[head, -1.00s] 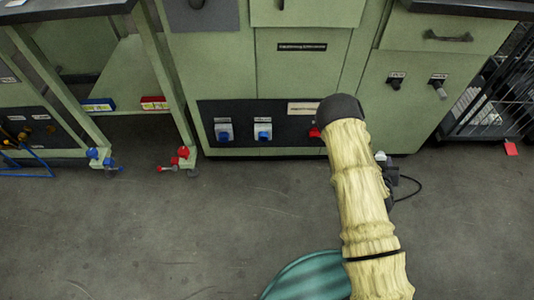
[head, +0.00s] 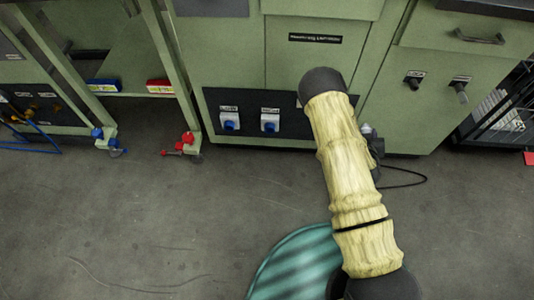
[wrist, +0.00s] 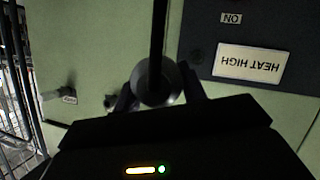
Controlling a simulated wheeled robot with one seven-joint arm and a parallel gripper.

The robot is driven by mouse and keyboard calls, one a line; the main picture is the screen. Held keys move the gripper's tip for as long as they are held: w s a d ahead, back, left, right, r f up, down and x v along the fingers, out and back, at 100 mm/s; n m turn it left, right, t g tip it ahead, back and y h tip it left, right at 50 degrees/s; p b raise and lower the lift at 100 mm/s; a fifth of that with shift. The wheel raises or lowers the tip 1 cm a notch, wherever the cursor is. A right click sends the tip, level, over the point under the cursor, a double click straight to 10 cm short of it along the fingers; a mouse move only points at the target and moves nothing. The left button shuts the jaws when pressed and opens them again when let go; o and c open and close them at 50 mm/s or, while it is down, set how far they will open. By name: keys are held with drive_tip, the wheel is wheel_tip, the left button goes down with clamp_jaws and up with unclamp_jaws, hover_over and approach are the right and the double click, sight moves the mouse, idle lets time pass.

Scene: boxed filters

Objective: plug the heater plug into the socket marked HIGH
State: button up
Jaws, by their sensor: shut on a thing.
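My gripper (wrist: 160,90) is shut on a grey round plug (wrist: 152,84) with a black cable (wrist: 158,35) rising from it in the wrist view. The plug's prongs are hidden. A dark panel (head: 211,98) low on the green cabinet carries two pale sockets with blue fronts, a left socket (head: 229,122) and a right socket (head: 269,123). The small labels above them are too blurred to read surely. In the wrist view a plate marked HEAT HIGH (wrist: 249,64) appears upside down. The plug is beside the panel, apart from the sockets. My arm hides the panel's right part in the head view.
The cable (head: 405,183) loops over the floor right of my arm. A black wire rack (head: 500,115) stands at the far right. A green bench leg with a red foot (head: 187,142) stands left.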

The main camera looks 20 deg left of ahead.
drive_tip(key=a+f+y+b, duration=0.1)
drive_tip(key=a+f+b, duration=0.35)
drive_tip(key=a, duration=0.35)
drive_tip(key=a+f+b, duration=0.3)
drive_tip(key=a+b, duration=0.2)
drive_tip(key=a, duration=0.3)
drive_tip(key=n+b, duration=0.1)
drive_tip(key=b, duration=0.7)
approach(270, 126)
wheel_tip(270, 126, down, 5)
drive_tip(key=s+d, duration=0.2)
drive_tip(key=s, duration=0.1)
drive_tip(key=shift+p, duration=0.4)
drive_tip(key=shift+w+a+f+b, duration=0.1)
drive_tip(key=shift+w+a, duration=0.15)
drive_tip(key=shift+w, duration=0.65)
drive_tip(key=shift+w+a+r+b, duration=0.1)
drive_tip(key=shift+w+a+b, duration=0.1)
drive_tip(key=shift+w, duration=0.75)
drive_tip(key=shift+w+a+f+b, duration=0.1)
drive_tip(key=shift+w+a, duration=0.15)
drive_tip(key=shift+w, duration=0.65)
drive_tip(key=shift+p, duration=0.65)
drive_tip(key=shift+w+a, duration=0.2)
drive_tip(key=shift+w, duration=0.7)
drive_tip(key=shift+w+a, duration=0.25)
drive_tip(key=shift+w, duration=0.65)
drive_tip(key=o, duration=1.1)
